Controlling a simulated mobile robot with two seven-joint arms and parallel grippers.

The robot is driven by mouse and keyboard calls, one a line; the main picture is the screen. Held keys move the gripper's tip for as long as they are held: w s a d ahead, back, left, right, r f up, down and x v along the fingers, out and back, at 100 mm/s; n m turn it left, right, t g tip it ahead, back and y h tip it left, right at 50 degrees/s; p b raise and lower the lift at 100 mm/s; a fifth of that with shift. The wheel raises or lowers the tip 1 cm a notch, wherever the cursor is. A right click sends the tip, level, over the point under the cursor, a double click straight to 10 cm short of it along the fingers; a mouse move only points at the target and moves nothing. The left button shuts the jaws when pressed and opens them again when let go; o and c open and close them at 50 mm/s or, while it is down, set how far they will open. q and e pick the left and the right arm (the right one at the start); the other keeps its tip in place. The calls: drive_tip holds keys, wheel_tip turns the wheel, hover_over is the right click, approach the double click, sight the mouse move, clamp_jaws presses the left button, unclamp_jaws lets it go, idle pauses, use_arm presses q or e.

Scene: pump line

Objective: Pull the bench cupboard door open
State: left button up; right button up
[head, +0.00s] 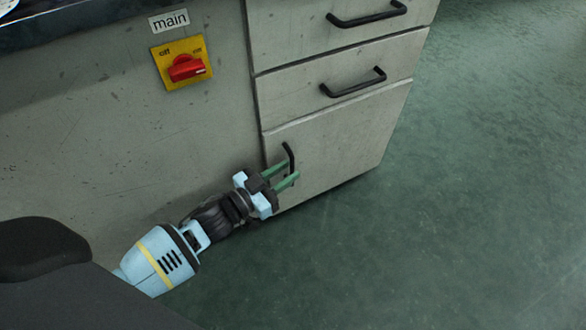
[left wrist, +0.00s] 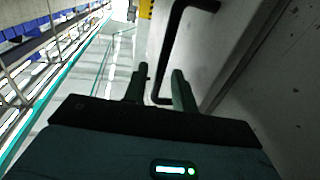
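The bench cupboard door (head: 330,140) is the pale grey panel below two drawers, and it looks closed. Its black vertical bar handle (head: 290,156) is near the door's left edge. My left gripper (head: 293,169) is at the handle's lower part, its two green fingers apart. In the left wrist view the handle (left wrist: 167,55) runs down to between the spread fingertips (left wrist: 160,80). I cannot tell whether either finger touches it. My right gripper is not in view.
Two drawers with black handles (head: 352,82) sit above the door. A red rotary switch on a yellow plate (head: 182,66), under a "main" label (head: 169,21), is on the panel at left. Green floor (head: 460,200) is clear to the right and in front.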

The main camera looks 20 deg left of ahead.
use_arm(q)
drive_tip(key=shift+b+x, duration=0.35)
drive_tip(key=shift+x, duration=0.9)
clamp_jaws()
